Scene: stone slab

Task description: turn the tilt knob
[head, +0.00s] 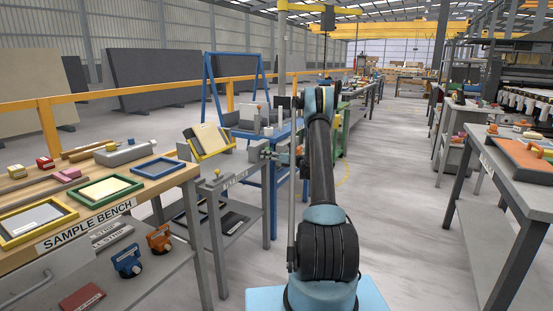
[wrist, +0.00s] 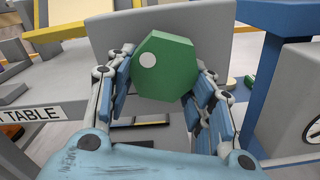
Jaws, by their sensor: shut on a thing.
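The tilt knob (wrist: 176,64) is a green six-sided knob with a white dot on its upper left, seen in the wrist view in front of a grey plate (wrist: 218,24). My gripper (wrist: 166,72) has its blue-padded fingers on both sides of the knob and is shut on it. A tilted yellow-framed tray (head: 221,148) stands above the grey tilt table (head: 232,182), left of my arm.
The sample bench (head: 150,190) with frames and tools stands at the left. A blue A-shaped frame (head: 208,75) rises behind the tilt table. A grey bench with an orange tray (head: 520,155) is at the right. The aisle floor (head: 400,200) between is clear.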

